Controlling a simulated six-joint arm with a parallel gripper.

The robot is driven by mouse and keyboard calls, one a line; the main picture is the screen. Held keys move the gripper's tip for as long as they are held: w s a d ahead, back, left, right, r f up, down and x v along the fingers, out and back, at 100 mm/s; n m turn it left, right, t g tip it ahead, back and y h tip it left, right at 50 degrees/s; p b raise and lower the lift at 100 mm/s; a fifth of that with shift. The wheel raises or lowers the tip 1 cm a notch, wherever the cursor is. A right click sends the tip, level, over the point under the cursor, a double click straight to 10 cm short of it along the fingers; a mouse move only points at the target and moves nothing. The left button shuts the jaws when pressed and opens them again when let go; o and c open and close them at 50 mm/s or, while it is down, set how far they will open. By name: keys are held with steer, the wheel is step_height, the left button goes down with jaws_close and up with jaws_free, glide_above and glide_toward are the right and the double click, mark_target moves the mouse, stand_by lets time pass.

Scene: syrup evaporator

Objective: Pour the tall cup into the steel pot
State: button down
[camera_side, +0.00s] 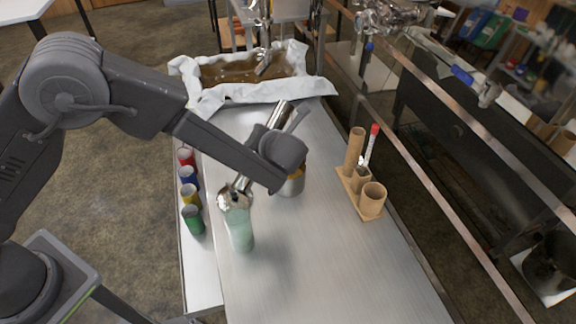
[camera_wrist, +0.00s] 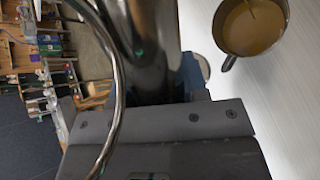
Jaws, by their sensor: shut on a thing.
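My gripper (camera_side: 270,138) is shut on a long shiny steel vessel (camera_side: 236,197), apparently the tall cup. It is strongly tilted, with one end at the lower left and the other at the upper right; my arm hides its middle. In the wrist view, the dark shiny vessel (camera_wrist: 150,45) fills the middle, with a thin curved rod beside it. The steel pot (camera_side: 292,186) stands on the bench, partly behind my wrist. In the wrist view, the pot (camera_wrist: 228,48) holds tan liquid and lies right of the vessel. I cannot see the vessel's contents.
A pale green glass (camera_side: 239,232) stands just below the vessel's lower end. Red, blue, yellow and green cups (camera_side: 193,220) line the left side. A wooden holder (camera_side: 372,212) with tubes stands right. A cloth-lined pan (camera_side: 205,96) is behind. The front bench (camera_side: 340,285) is clear.

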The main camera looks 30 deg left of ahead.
steer(key=shift+s+r+m+g, duration=0.2)
steer(key=shift+r+g, duration=0.15)
steer(key=shift+r, duration=0.15)
steer(key=shift+s+r+m+g, duration=0.15)
steer(key=shift+r+m+g, duration=0.05)
steer(key=shift+r+g, duration=0.2)
stand_by(1.3)
steer(key=shift+s+f+m+g, duration=0.2)
steer(key=shift+m+g, duration=0.2)
steer(key=shift+g, duration=0.25)
stand_by(1.6)
steer(key=shift+s+a+f+m+g, duration=0.1)
steer(key=shift+s+f+m+g, duration=0.1)
steer(key=shift+f+g, duration=0.25)
steer(key=shift+s+f+m+g, duration=0.1)
steer(key=shift+f+m+g, duration=0.1)
steer(key=shift+f+g, duration=0.25)
stand_by(2.7)
